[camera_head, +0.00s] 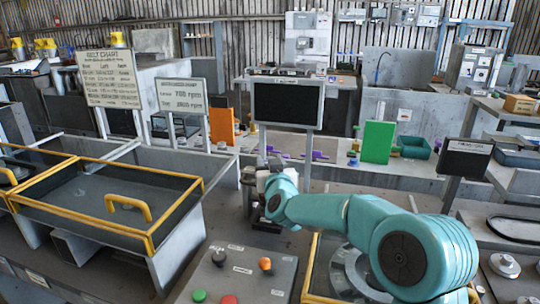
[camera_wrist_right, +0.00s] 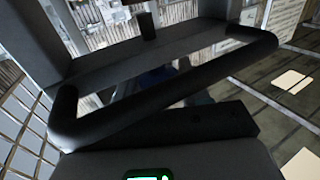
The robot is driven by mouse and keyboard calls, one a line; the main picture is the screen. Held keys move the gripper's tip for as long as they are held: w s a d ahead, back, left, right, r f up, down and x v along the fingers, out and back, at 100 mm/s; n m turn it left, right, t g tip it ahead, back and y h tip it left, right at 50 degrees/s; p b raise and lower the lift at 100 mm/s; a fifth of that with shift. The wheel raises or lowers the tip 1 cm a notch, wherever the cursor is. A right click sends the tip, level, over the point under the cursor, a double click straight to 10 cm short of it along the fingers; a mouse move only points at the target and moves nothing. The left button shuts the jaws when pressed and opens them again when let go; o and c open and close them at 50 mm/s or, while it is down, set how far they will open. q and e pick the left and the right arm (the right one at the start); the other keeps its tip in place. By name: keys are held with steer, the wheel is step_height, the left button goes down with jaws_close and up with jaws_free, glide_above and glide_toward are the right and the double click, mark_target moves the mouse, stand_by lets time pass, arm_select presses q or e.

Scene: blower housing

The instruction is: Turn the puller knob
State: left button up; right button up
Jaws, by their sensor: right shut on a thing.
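My right gripper (camera_head: 252,180) reaches out past the control panel, at the end of my teal arm in the head view. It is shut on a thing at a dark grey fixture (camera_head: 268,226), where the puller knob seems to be. The knob is hidden behind my gripper and wrist, so its shape and turn angle cannot be made out. In the right wrist view a dark bar (camera_wrist_right: 180,88) crosses the picture and a short dark post (camera_wrist_right: 147,27) stands near the top. The grip itself is not clear there. My left gripper is not in view.
A yellow-edged bin (camera_head: 150,241) is at left. A dark screen (camera_head: 286,103) stands behind my gripper, another (camera_head: 464,160) at right.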

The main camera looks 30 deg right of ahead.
steer(key=m+g+h+p, duration=0.2)
steer(key=g+h+p, duration=0.1)
steer(key=m+g+h+p, duration=0.5)
steer(key=m+h+p, duration=0.1)
steer(key=shift+r+g, duration=0.25)
steer(key=shift+g, duration=0.15)
steer(key=shift+f+m+g+h+p, duration=0.15)
steer(key=shift+m+g+h+p, duration=0.55)
steer(key=shift+m+g+p, duration=1.4)
steer(key=shift+g+b, duration=0.45)
steer(key=shift+g, duration=0.35)
steer(key=o, duration=1)
steer(key=shift+c, duration=0.2)
step_height(320, 180, up, 20)
steer(key=p, duration=0.4)
